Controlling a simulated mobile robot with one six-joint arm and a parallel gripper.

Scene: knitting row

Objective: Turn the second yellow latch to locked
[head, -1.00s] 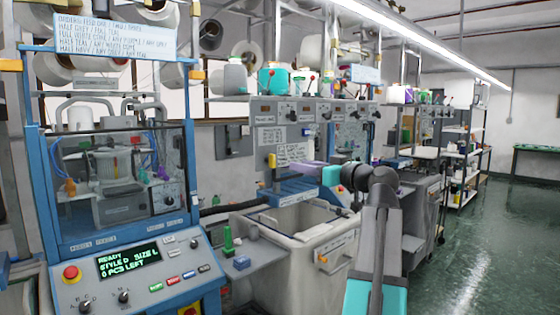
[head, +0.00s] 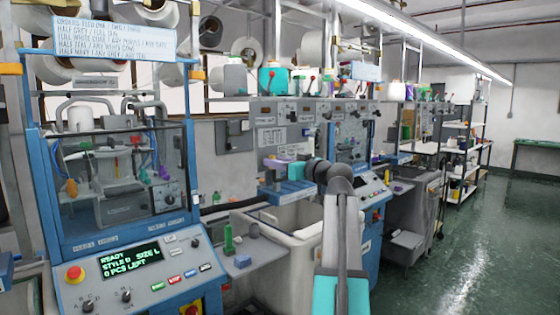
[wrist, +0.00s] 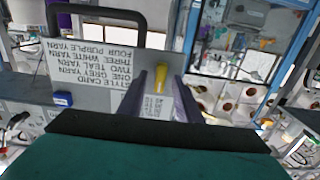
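In the wrist view a yellow latch (wrist: 160,78) stands upright on a grey panel (wrist: 115,62), beside a small label. My gripper (wrist: 158,85) is open, with one dark purple finger on each side of the latch in the picture. I cannot tell whether either finger touches it. In the head view my gripper (head: 276,164) is in front of the second machine, above its blue ledge (head: 287,192), and it hides the latch there. The latch's lock marking is too small to read.
The grey panel carries an upside-down style card text and a black handle (wrist: 98,12). A pale bin (head: 290,222) stands below my arm. The first machine (head: 120,190), with a lit display, is at left. The green floor at right is clear.

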